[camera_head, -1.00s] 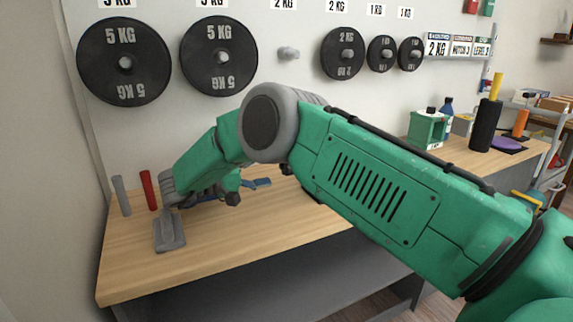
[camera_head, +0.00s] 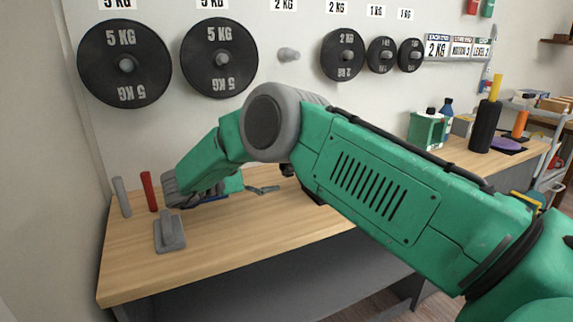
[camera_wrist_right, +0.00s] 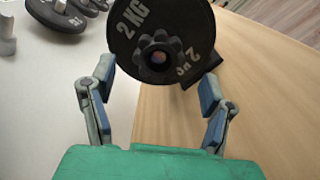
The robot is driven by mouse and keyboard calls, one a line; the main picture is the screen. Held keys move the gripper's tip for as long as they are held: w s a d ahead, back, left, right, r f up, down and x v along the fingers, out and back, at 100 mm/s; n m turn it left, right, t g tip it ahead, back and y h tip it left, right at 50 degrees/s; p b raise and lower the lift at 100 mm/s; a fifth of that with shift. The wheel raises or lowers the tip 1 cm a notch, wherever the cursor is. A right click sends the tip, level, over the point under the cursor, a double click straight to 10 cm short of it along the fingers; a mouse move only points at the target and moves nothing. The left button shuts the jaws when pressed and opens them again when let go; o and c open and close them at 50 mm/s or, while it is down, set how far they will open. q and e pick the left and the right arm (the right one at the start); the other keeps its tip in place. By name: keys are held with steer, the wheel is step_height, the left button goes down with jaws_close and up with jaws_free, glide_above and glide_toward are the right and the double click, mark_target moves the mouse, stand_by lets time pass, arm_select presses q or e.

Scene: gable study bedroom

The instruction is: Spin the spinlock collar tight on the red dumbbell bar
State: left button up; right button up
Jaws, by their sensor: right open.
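In the right wrist view, a dark spinlock collar (camera_wrist_right: 160,55) with a lobed rim sits against the face of a black 2 KG plate (camera_wrist_right: 127,31). A small reddish spot, seemingly the bar's end, shows at the collar's centre; the rest of the bar is hidden behind the plate. My right gripper (camera_wrist_right: 156,82) is open and empty, its blue-padded fingers spread on either side of and short of the collar. In the head view my right arm hides the dumbbell, and only part of the gripper (camera_head: 245,193) shows low over the bench. My left gripper is out of view.
On the wooden bench (camera_head: 250,232), a red cylinder (camera_head: 149,191) and a grey cylinder (camera_head: 121,197) stand at the left, near a grey block (camera_head: 169,233). Black plates (camera_head: 125,63) hang on the wall. A green box (camera_head: 428,130) stands at the right.

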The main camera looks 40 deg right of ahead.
steer(key=p+x, duration=0.2)
steer(key=x, duration=0.1)
steer(key=shift+d+p, duration=0.1)
steer(key=shift+p, duration=0.2)
